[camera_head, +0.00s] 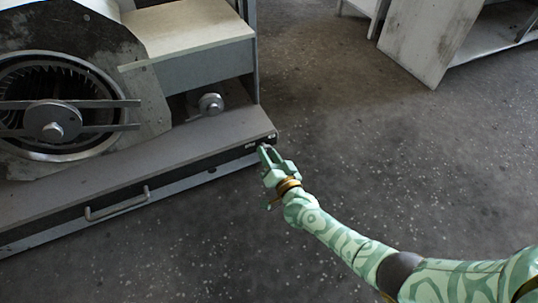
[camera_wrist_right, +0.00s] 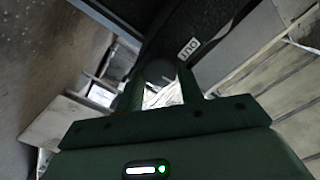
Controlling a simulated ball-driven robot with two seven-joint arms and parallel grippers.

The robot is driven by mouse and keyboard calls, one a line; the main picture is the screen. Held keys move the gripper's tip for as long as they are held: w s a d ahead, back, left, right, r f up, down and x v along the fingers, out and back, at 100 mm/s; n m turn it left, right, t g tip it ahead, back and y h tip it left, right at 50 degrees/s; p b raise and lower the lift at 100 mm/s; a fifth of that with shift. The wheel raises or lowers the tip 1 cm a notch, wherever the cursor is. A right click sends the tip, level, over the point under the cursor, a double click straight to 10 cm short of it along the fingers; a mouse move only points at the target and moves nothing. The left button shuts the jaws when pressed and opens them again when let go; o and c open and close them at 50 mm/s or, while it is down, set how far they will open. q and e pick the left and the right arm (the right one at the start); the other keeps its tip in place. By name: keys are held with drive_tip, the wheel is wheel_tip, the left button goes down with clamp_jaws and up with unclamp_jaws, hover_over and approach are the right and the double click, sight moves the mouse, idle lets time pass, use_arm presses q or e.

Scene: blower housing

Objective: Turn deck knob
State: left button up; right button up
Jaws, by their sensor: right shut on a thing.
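The deck knob (camera_wrist_right: 159,70) is a dark round piece at the right end of the grey deck's front edge. In the right wrist view it sits between the two fingers of my right gripper (camera_wrist_right: 161,82), which is shut on it. In the head view my right gripper (camera_head: 267,155) reaches the deck's front right corner, and its fingers mostly hide the knob. A white label reading OUT (camera_wrist_right: 189,48), turned over in the picture, is beside the knob. My left gripper is not in view.
The grey deck (camera_head: 150,157) carries a blower housing with a round fan (camera_head: 55,105) and a crossbar. A bar handle (camera_head: 117,204) is on its front face. A pale cabinet (camera_head: 435,40) stands at the upper right. The speckled floor between is clear.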

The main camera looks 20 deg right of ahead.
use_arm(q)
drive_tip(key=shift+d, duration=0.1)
use_arm(e)
drive_tip(key=shift+f+m, duration=0.1)
drive_tip(key=shift+m, duration=0.5)
drive_tip(key=o, duration=1)
drive_tip(key=shift+s, duration=0.1)
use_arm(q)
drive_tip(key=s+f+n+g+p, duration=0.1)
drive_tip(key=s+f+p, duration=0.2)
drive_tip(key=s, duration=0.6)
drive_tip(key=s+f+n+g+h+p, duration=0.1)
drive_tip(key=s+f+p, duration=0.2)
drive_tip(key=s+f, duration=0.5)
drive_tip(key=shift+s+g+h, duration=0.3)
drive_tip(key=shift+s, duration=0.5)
use_arm(e)
drive_tip(key=s, duration=1.6)
drive_tip(key=shift+s+d, duration=0.15)
drive_tip(key=shift+d, duration=0.2)
